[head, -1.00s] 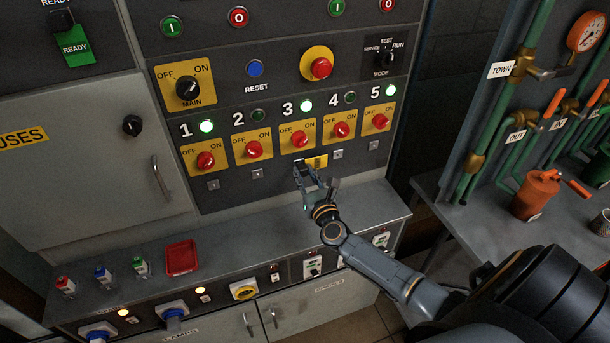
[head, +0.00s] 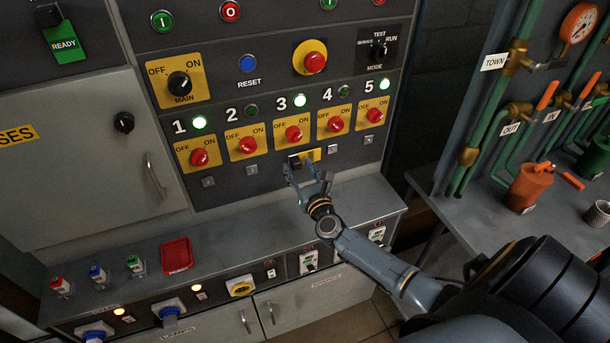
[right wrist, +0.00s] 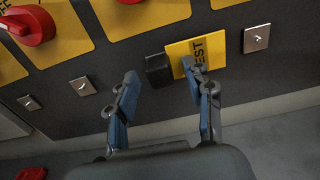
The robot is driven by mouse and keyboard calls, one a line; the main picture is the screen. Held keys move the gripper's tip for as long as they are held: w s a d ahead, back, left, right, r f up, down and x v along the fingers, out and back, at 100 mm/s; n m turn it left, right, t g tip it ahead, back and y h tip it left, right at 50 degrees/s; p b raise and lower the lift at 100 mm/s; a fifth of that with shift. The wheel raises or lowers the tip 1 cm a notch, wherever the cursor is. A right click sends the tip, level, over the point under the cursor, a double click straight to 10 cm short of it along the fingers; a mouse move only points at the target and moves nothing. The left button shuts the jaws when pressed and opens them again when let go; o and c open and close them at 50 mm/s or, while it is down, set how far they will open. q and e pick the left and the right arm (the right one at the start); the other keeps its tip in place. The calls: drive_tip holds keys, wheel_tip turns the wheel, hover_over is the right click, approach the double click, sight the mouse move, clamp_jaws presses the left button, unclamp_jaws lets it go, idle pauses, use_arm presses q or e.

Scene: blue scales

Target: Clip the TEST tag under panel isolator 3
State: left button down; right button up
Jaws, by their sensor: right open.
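The TEST tag (head: 312,154) is a yellow plate with a black block (right wrist: 158,70) at its left end. It is at the panel beneath isolator 3 (head: 293,133), in line with the row of small square clips. Its lettering runs sideways in the right wrist view, where the yellow plate (right wrist: 211,47) is partly covered by a finger. My right gripper (right wrist: 159,72) is open, one finger left of the black block and the other in front of the yellow plate. In the head view the right gripper (head: 299,168) is just below the tag. Contact cannot be told. My left gripper is out of view.
Bare square clips sit under the neighbouring isolators, such as one on the left (right wrist: 82,85) and one on the right (right wrist: 256,38). The grey ledge (head: 235,218) below is mostly clear. A red tray (head: 177,255) and several small padlock-like items stand at its left.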

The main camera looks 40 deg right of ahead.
drive_tip(key=v, duration=1.1)
drive_tip(key=shift+s, duration=0.25)
